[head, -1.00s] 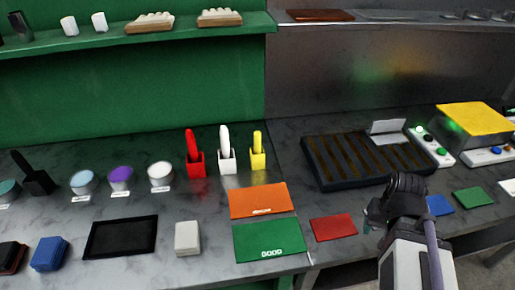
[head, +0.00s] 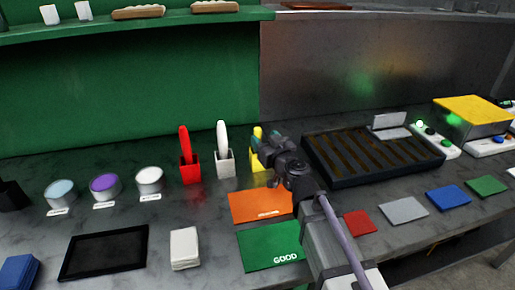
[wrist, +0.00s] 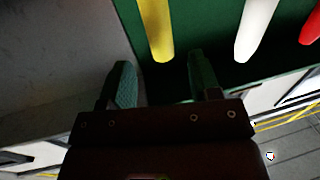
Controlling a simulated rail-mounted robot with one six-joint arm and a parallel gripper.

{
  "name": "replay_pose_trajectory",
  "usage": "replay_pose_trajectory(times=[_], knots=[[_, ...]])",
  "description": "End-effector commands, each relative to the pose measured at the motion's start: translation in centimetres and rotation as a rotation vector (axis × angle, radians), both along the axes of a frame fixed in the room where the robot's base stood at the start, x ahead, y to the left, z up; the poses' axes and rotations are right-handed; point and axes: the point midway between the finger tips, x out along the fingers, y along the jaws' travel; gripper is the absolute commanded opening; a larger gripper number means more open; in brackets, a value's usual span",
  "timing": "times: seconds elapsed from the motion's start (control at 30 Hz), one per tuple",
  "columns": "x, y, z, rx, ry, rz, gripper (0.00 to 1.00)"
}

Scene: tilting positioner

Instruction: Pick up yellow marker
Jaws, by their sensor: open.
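The yellow marker (head: 258,133) stands upright in a small yellow holder (head: 255,161) on the counter. My gripper (head: 262,148) is just in front of it and partly hides it and its holder. In the wrist view the yellow marker (wrist: 156,30) lies ahead of the two green-padded fingers (wrist: 160,85), in line with the gap between them. The fingers are apart and nothing is between them. The exact distance to the marker cannot be told.
A white marker (head: 222,136) and a red marker (head: 184,141) stand in their own holders to the left. A dark slatted tray (head: 370,160) is close on the right. Orange (head: 258,205) and green (head: 270,245) mats lie in front.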

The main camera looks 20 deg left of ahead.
Motion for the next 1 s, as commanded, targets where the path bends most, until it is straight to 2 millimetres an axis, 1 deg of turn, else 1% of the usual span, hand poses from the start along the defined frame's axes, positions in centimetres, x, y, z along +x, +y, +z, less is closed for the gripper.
replay_pose_trajectory(times=[0.03, 0.27, 0.5, 0.73, 1.0], knots=[[0.9, 0.8, 0.0, 0.000, 0.000, 0.001, 0.57], [1.6, 1.6, 0.0, 0.000, 0.000, 0.002, 0.57], [4.6, 4.7, 0.1, 0.000, 0.000, 0.001, 0.57], [4.6, 4.8, 0.1, 0.000, 0.000, 0.001, 0.57], [4.6, 4.8, 0.1, 0.000, 0.000, 0.001, 0.31]])
